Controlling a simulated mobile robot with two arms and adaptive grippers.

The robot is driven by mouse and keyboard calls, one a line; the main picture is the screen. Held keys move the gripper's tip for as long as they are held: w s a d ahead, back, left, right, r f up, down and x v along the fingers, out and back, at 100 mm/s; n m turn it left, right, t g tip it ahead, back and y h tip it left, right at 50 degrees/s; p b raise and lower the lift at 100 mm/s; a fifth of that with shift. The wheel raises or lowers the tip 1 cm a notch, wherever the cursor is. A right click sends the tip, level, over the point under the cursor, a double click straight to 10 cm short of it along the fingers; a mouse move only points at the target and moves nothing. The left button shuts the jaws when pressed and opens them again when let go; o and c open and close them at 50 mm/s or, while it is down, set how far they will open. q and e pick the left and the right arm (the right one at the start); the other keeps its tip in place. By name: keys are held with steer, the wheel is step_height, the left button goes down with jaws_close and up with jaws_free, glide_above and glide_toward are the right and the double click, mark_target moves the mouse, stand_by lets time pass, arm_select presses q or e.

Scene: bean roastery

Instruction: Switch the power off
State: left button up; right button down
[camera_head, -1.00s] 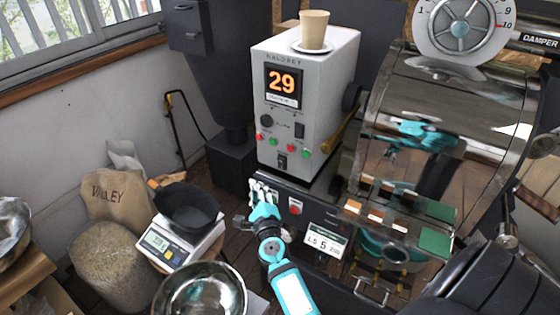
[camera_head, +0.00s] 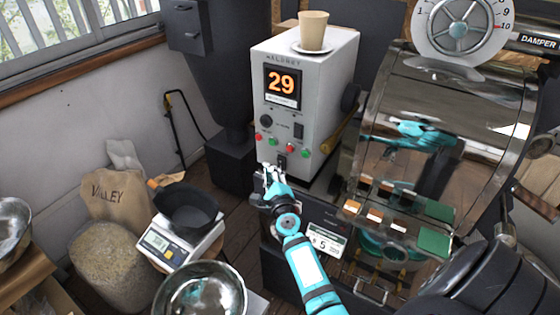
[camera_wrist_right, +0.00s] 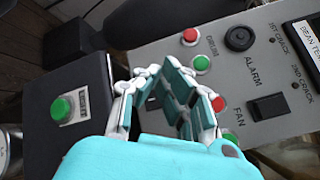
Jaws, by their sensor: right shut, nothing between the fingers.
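The grey control cabinet (camera_head: 325,95) has a lit display reading 29 and red and green buttons. At the bottom of its front is a small black switch (camera_head: 281,161); I cannot read its label or tell its position. My right gripper (camera_head: 271,172) is shut and empty, just below and left of that switch in the head view. In the right wrist view the gripper (camera_wrist_right: 152,80) reaches toward the panel (camera_wrist_right: 255,60) edge, and its fingers hide part of the panel. Contact cannot be told. My left gripper is not in view.
A paper cup (camera_head: 313,30) stands on a saucer on the cabinet. The roaster drum (camera_head: 450,125) is right; a scale (camera_head: 170,243) and metal bowl (camera_head: 203,290) are left.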

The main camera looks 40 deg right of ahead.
steer(key=shift+w+d+r, duration=0.1)
steer(key=shift+w+d, duration=0.15)
steer(key=shift+d, duration=0.35)
stand_by(1.1)
steer(key=shift+w+d, duration=0.15)
steer(key=shift+d, duration=0.2)
steer(key=shift+w+d+r, duration=0.1)
steer(key=shift+d, duration=0.25)
stand_by(0.6)
steer(key=shift+s+a, duration=0.3)
steer(key=shift+a, duration=0.45)
steer(key=shift+a, duration=0.15)
steer(key=a, duration=0.1)
steer(key=s+a, duration=0.1)
steer(key=a, duration=0.1)
steer(key=s+a, duration=0.1)
steer(key=shift+a+f, duration=0.15)
steer(key=shift+f, duration=0.25)
